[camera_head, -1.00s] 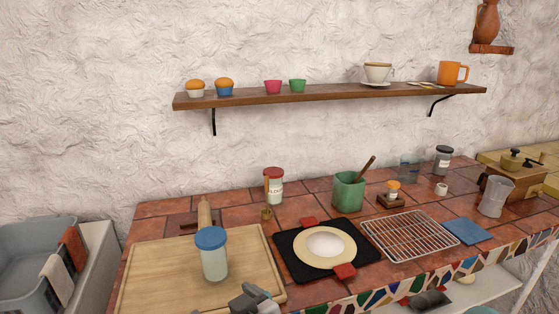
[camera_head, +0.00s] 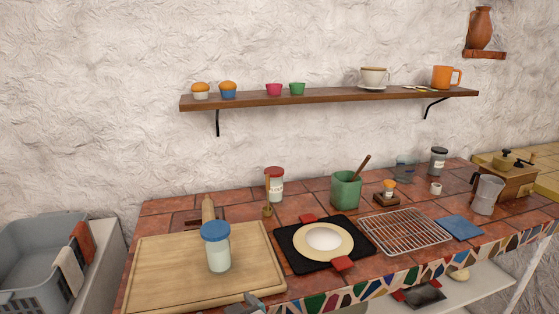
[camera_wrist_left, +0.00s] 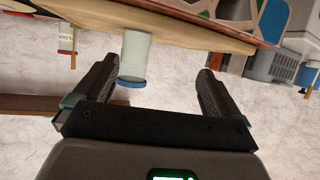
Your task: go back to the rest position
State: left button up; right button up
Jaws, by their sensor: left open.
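My left gripper (camera_wrist_left: 157,67) is open and nothing is between its fingers. In the head view only its tip (camera_head: 252,303) shows, at the bottom edge by the front of the wooden board (camera_head: 165,270). A glass jar with a blue lid (camera_head: 216,245) stands upright on the board, apart from the gripper. In the wrist view, which looks upside down, the jar (camera_wrist_left: 135,55) appears beyond the fingers. My right gripper is not in view.
A shelf (camera_head: 330,97) holds cups and muffins. A grey basin (camera_head: 35,262) is at left.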

pick_arm(q)
jog(key=s+a+f+m+g+h, duration=0.1)
jog(key=s+f+m+g+h, duration=0.15)
jog(key=f, duration=0.95)
jog(key=s+a+f+m+g+h, duration=0.15)
jog(key=s+f+h, duration=0.25)
jog(key=f, duration=0.8)
jog(key=s+f+g+h, duration=0.2)
jog(key=s+f+g, duration=0.1)
jog(key=s, duration=0.5)
jog(key=s+f+g+h, duration=0.2)
jog(key=s+f+g, duration=0.2)
jog(key=s, duration=0.4)
jog(key=shift+d+f, duration=0.45)
jog(key=shift+s, duration=0.1)
